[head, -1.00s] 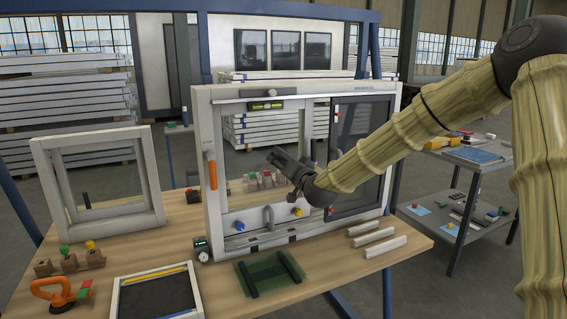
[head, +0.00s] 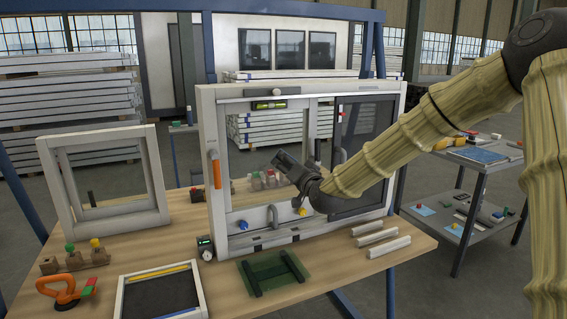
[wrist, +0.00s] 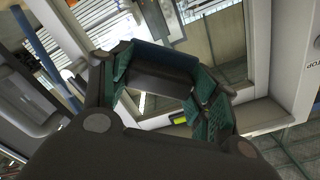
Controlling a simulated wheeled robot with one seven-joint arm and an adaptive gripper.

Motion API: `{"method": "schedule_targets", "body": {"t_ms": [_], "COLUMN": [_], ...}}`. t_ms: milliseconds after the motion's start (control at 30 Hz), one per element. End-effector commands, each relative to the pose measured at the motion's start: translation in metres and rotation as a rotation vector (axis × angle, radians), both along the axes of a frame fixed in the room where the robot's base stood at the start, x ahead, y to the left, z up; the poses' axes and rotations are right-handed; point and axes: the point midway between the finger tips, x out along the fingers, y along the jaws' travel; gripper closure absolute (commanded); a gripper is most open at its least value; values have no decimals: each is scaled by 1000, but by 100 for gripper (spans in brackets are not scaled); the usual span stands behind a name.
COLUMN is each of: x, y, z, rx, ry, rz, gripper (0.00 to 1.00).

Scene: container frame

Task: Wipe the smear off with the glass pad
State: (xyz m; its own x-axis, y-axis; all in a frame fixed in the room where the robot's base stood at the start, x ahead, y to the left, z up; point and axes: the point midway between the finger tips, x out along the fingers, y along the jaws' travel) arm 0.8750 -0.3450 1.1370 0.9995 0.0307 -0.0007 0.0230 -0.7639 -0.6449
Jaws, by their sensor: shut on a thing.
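The window unit (head: 207,130) stands upright on the bench, with a clear pane (head: 255,150) on its left side and a dark panel on its right. My gripper (head: 287,167) is in front of the middle of the unit. In the wrist view my gripper (wrist: 164,90) is shut on a dark block, taken to be the glass pad (wrist: 165,62), between its green-faced fingers. The pad also shows as a dark shape at the gripper's tip in the head view. I cannot tell whether it touches the glass. I cannot make out the smear.
An orange handle (head: 216,170), a grey handle (head: 273,216) and knobs stand out from the unit. A green plate with black strips (head: 256,283), a dark-panelled frame (head: 122,303) and white bars (head: 375,237) lie in front. A smaller frame (head: 53,185) stands left.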

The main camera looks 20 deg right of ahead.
Motion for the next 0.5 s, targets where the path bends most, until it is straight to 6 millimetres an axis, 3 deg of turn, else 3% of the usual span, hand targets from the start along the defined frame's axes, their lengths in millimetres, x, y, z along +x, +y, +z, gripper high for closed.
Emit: {"method": "schedule_targets", "body": {"t_ms": [500], "x": [6], "y": [64], "z": [-49], "rx": [-3], "ry": [1], "rz": [2], "gripper": [59]}}
